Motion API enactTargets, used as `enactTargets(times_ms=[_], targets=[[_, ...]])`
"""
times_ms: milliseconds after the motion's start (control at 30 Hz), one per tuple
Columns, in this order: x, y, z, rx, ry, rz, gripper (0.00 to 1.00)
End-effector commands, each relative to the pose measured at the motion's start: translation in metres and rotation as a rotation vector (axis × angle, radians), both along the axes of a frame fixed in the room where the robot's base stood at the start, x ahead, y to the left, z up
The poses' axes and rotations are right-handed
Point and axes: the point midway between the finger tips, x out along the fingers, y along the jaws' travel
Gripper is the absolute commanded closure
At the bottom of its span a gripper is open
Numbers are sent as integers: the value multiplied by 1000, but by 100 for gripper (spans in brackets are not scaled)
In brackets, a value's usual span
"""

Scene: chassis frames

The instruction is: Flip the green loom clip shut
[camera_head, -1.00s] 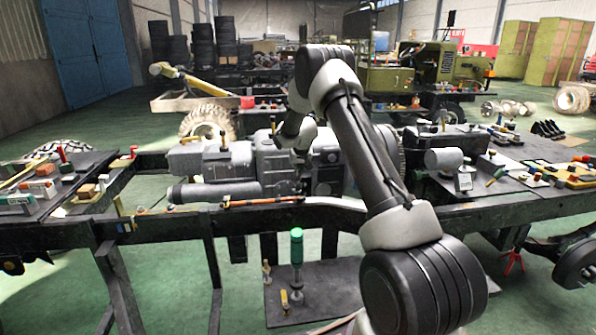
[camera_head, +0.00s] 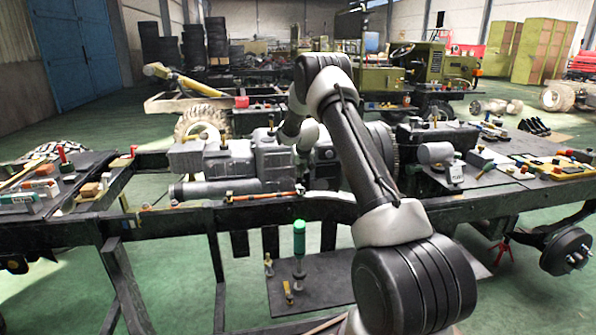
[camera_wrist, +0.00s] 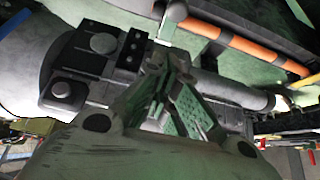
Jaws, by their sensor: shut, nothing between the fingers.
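A pale green upright piece (camera_wrist: 173,18), which looks like the loom clip's flap, stands at the top of the wrist view beside the orange loom (camera_wrist: 245,45). It appears raised, but its latch is not clear. My gripper (camera_wrist: 163,68) is shut and empty, its fingertips just below this piece in the picture; I cannot tell whether they touch it. In the head view the orange loom (camera_head: 262,197) runs along the dark chassis rail (camera_head: 180,218). My gripper is mostly hidden there behind my arm, close to the loom's right end.
A grey gearbox (camera_head: 270,158) lies behind the loom. A green-handled tool (camera_head: 299,238) stands on a low board below the rail. Small parts lie on the left bench (camera_head: 92,170) and right bench (camera_head: 515,175). Open floor shows at the lower left.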

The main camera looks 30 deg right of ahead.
Motion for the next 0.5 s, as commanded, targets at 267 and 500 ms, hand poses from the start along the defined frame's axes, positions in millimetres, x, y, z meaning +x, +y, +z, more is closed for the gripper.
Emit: enactTargets(times_ms=[267,500], targets=[[0,0,8,-1,0,1,100],[0,0,17,-1,-1,1,100]])
